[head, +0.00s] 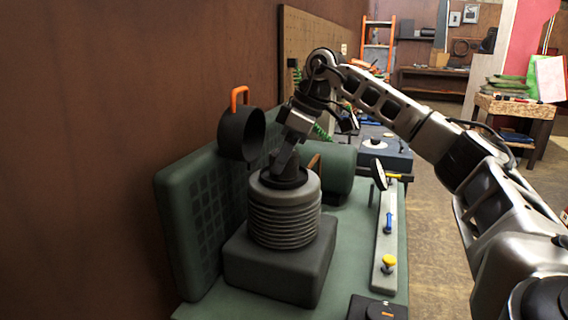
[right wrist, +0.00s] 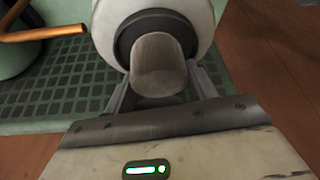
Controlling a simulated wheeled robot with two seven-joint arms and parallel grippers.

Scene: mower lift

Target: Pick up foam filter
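The foam filter seems to be the grey, round-topped piece (right wrist: 160,68) in the right wrist view. It sits against a dark ring in a pale round housing (right wrist: 108,22). In the head view this housing is the ribbed grey cylinder (head: 284,212) on a dark block. My right gripper (head: 283,168) reaches down to its top. In the right wrist view my right gripper's fingers (right wrist: 160,85) stand on both sides of the grey piece, very close to it. Whether they press on it I cannot tell. My left gripper is not in view.
A black cup with an orange handle (head: 241,135) is beside the gripper at left. A green panel (head: 200,225) stands behind the cylinder, near the brown wall. A grey strip with a yellow knob (head: 388,263) lies right. Open floor (head: 435,220) is further right.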

